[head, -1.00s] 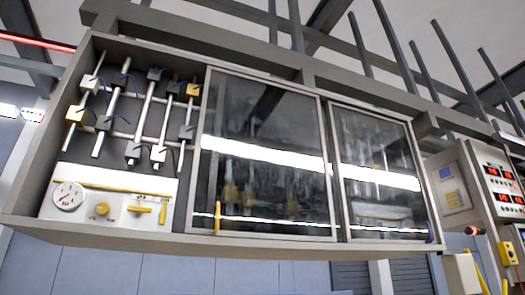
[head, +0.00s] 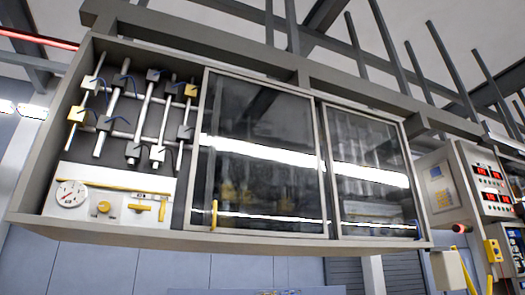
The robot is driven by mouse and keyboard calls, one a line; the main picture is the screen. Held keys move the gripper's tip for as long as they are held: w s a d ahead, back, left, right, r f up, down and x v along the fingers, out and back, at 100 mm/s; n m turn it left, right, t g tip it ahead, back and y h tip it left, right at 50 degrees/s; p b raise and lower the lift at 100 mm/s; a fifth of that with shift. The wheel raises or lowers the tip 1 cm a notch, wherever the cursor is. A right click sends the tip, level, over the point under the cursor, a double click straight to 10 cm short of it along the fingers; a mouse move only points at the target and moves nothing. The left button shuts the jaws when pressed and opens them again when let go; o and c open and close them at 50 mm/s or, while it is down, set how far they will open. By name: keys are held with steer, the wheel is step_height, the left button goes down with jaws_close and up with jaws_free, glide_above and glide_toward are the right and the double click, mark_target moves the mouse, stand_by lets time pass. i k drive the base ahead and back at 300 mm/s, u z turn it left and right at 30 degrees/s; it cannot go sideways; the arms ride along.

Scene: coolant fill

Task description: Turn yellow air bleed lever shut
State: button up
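A white panel (head: 115,210) sits at the lower left inside the open bay of a long grey cabinet. On it are a round yellow knob (head: 104,207), a yellow lever lying level (head: 138,207) and a yellow lever standing upright (head: 162,211). The labels are too small to read, so I cannot tell which is the air bleed lever. A round white gauge (head: 71,194) is at the panel's left end, with a yellow strip along the panel's top. My gripper is not in view.
Two sliding glass doors (head: 262,150) cover the middle and right of the cabinet; a yellow handle (head: 214,215) stands at the left one's edge. Pipes with valve blocks (head: 133,150) fill the open bay. A control box with red displays (head: 490,185) is at right.

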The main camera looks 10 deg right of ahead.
mark_target(163, 202)
steer(key=z, duration=0.05)
steer(key=i, duration=1)
steer(key=u, duration=0.05)
